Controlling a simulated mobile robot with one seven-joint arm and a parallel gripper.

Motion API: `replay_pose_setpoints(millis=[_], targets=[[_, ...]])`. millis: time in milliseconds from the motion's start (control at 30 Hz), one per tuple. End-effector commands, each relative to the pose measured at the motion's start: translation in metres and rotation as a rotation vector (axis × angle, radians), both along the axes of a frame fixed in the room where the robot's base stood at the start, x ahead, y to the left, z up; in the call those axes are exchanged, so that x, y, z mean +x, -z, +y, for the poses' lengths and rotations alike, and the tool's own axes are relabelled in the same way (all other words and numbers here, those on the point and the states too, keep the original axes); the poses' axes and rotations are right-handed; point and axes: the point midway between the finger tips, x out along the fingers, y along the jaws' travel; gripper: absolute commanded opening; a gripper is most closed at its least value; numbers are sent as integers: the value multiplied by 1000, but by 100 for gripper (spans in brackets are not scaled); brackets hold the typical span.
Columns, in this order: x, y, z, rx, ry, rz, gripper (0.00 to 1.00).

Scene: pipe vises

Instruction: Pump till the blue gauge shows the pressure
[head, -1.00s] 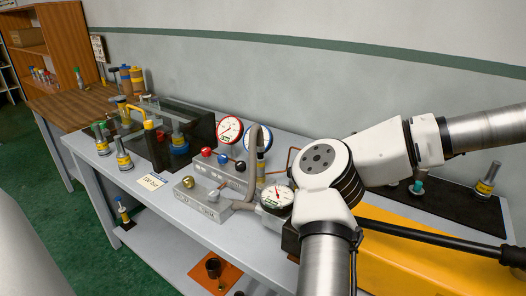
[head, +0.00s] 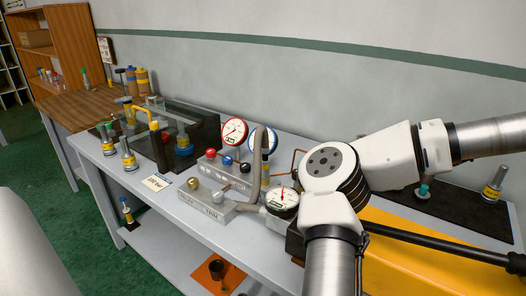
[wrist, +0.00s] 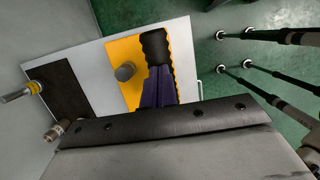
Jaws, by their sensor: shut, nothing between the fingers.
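The blue-rimmed gauge (head: 264,141) stands at the back of the bench, partly hidden behind a grey hose; I cannot read its needle. A black-rimmed gauge (head: 282,202) sits by the yellow pump (head: 414,247), its needle pointing roughly up. The pump's black lever (head: 450,247) slants down to the right across the pump. A paper card (head: 157,182) on the bench edge seems to give a value in bar. My gripper (wrist: 160,84) shows in the wrist view, shut and empty, beside a black ribbed grip (wrist: 157,46) over the yellow pump. The head view does not show my gripper.
A red-rimmed gauge (head: 235,131) stands left of the blue one. A grey valve block (head: 226,174) has red, blue and black knobs. Dark clear guards (head: 202,127) and vises fill the bench's left. A black mat (head: 455,203) lies behind the pump.

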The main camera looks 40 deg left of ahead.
Motion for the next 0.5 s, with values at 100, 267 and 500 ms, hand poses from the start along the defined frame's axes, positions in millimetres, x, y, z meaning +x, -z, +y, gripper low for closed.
replay_pose_setpoints(millis=[100, 267, 500], targets=[[0, -17, 3, -1, -1, -2, 0], [0, -43, 9, -1, -1, -3, 0], [0, -74, 18, -1, -1, -1, 0]])
